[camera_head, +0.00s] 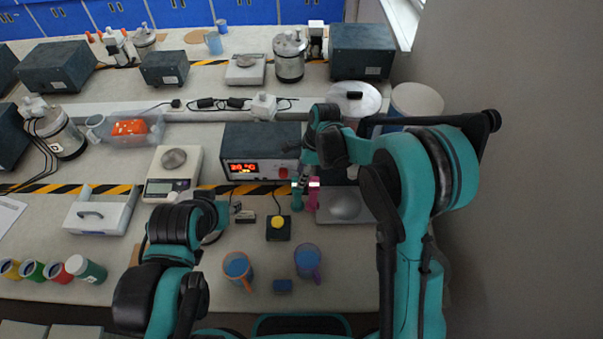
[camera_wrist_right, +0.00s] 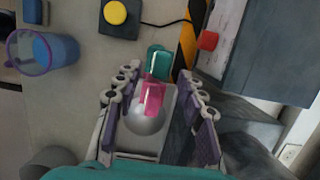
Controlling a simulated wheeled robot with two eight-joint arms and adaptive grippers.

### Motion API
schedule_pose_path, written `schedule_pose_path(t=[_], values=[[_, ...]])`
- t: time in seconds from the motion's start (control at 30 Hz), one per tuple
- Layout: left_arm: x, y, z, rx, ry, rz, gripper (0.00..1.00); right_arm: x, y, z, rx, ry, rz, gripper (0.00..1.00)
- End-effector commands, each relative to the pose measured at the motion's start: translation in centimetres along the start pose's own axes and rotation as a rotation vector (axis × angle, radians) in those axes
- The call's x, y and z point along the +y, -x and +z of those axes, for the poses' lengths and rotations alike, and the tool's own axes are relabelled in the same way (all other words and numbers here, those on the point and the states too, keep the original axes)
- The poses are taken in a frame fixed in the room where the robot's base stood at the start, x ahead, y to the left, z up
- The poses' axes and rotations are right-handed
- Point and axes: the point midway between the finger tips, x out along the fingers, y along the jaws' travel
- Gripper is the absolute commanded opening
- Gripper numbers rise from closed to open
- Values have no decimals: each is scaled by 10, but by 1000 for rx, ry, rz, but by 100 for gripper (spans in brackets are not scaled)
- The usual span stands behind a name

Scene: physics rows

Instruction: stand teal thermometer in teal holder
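A small teal upright piece (camera_head: 297,197) stands in front of the heater box, with a pink one (camera_head: 313,194) to its right. In the right wrist view, the teal piece (camera_wrist_right: 158,63) is beyond the pink one (camera_wrist_right: 152,96). I cannot tell thermometer from holder in either. My right gripper (camera_head: 308,178) is above and close to them. In its wrist view, the spread fingers (camera_wrist_right: 160,118) are apart on both sides of the pink piece, with gaps visible. My left arm is at the lower left; its gripper (camera_head: 240,212) is small and its fingers unclear.
The heater box (camera_head: 262,150) stands behind, and a metal plate (camera_head: 345,205) lies to the right. A balance (camera_head: 172,175) is left.

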Motion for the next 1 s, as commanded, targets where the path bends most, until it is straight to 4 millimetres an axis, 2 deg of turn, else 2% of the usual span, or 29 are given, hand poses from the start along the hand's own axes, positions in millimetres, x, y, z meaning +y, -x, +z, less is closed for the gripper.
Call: schedule_pose_path(t=[0.17,0.4,0.6,0.77,1.0], values=[[0,0,0,0,0,0,40,0,22,0,0,-1,0,40],[0,0,0,0,0,0,40,0,75,0,0,-2,0,40],[0,0,0,0,0,0,40,0,107,0,0,-1,0,40],[0,0,0,0,0,0,40,0,118,0,0,0,0,40],[0,0,0,0,0,0,40,0,119,0,0,0,0,40]])
